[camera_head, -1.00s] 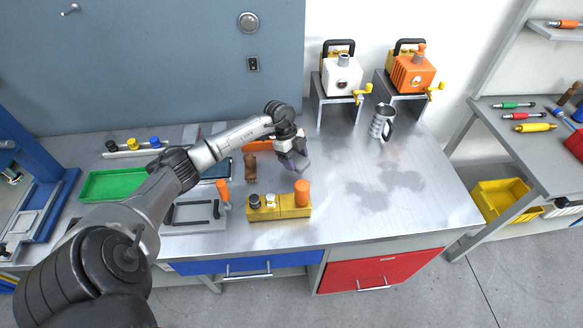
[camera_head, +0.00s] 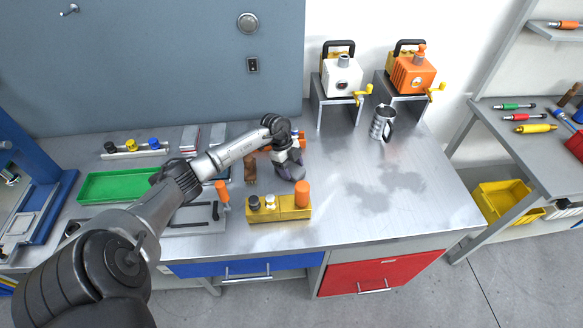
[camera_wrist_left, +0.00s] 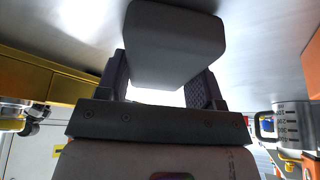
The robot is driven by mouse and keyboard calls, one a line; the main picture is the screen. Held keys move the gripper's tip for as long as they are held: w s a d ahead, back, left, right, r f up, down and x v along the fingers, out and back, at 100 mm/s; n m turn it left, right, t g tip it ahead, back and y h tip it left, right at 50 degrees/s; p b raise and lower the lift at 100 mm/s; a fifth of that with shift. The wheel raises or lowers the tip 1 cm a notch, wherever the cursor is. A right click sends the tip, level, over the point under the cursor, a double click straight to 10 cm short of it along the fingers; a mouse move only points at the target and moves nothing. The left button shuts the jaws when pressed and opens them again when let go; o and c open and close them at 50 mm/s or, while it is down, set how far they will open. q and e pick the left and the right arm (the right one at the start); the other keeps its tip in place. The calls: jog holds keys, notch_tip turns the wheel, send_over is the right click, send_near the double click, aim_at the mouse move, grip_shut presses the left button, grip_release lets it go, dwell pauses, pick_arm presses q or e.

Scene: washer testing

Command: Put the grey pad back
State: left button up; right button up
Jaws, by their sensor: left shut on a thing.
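My left gripper (camera_head: 290,172) is over the middle of the steel bench, behind the yellow block with knobs. It is shut on the grey pad (camera_wrist_left: 172,45), whose broad face fills the top middle of the left wrist view between the two dark ridged fingers. In the head view the pad is small and partly hidden by the gripper, so I cannot tell whether it touches the bench. My right gripper is in neither view.
The yellow block (camera_head: 268,209) stands just in front of the gripper. A brown object (camera_head: 250,169) lies to its left. A green tray (camera_head: 115,186) is at the left, and a metal mug (camera_head: 382,123) stands back right. The bench right of the gripper is clear.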

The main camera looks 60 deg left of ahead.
pick_arm(q)
jog(key=o, duration=0.9)
jog(key=shift+f, duration=0.15)
jog(key=p+v, duration=0.1)
jog(key=v, duration=1.1)
jog(key=shift+r, duration=0.2)
